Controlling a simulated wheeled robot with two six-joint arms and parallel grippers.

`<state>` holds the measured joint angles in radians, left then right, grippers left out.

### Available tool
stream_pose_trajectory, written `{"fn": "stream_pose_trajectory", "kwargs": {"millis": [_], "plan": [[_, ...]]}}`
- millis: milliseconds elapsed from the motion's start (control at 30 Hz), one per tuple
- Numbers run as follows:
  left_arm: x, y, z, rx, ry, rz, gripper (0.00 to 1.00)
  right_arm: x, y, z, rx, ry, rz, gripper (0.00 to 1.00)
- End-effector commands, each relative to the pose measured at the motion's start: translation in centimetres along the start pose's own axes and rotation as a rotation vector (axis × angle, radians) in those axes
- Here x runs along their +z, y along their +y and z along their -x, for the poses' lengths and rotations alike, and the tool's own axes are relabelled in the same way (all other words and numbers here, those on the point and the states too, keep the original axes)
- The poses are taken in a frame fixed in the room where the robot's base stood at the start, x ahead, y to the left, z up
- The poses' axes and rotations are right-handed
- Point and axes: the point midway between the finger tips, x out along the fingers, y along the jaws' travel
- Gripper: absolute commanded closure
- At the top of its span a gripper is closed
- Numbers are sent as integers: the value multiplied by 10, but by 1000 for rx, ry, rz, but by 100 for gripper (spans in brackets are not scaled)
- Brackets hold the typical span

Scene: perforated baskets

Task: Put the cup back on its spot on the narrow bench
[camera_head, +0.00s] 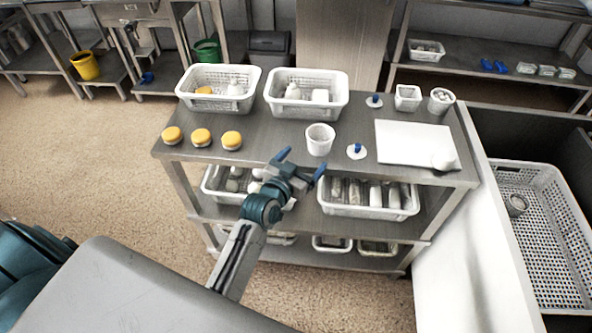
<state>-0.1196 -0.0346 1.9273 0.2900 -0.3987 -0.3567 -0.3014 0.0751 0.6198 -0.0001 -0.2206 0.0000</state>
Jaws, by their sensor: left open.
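A white cup (320,139) stands upright near the middle of the front part of the steel bench (270,152). My left gripper (302,161) is open and empty. Its blue-tipped fingers are spread at the bench's front edge, just in front of the cup in the picture, with a visible gap between them and the cup. I cannot tell the gripper's exact height over the bench. Another white cup-like container (407,97) and a filled one (441,101) stand at the back right of the bench. My right gripper is not in view.
Two white perforated baskets (218,92) (306,100) stand along the bench's back. Yellow-topped jars (201,138) line the left. A blue-knobbed lid (357,152) and a white board (415,144) lie right of the cup. Filled baskets (368,210) occupy the shelf below.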

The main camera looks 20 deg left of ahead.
Motion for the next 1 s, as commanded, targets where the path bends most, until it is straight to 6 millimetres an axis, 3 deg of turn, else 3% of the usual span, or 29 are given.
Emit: {"fn": "stream_pose_trajectory", "kwargs": {"millis": [100, 300, 567, 667, 767, 833, 933, 1000], "plan": [[2, 0, 21, 0, -1, -1, 13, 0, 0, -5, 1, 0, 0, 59], [0, 0, 37, 0, 0, 1, 13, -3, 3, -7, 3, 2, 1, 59], [0, 0, 39, 0, -1, 1, 13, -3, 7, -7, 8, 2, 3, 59], [18, 0, 36, 0, -33, 4, 13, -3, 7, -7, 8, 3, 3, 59], [66, -1, 31, -3, -116, 11, 13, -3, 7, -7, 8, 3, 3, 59], [117, -2, 30, -8, -204, 18, 13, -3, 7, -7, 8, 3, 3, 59], [216, -4, 43, -18, -375, 29, 13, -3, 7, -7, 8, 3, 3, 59], [285, -6, 62, -27, -494, 35, 13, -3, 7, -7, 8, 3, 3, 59]]}}
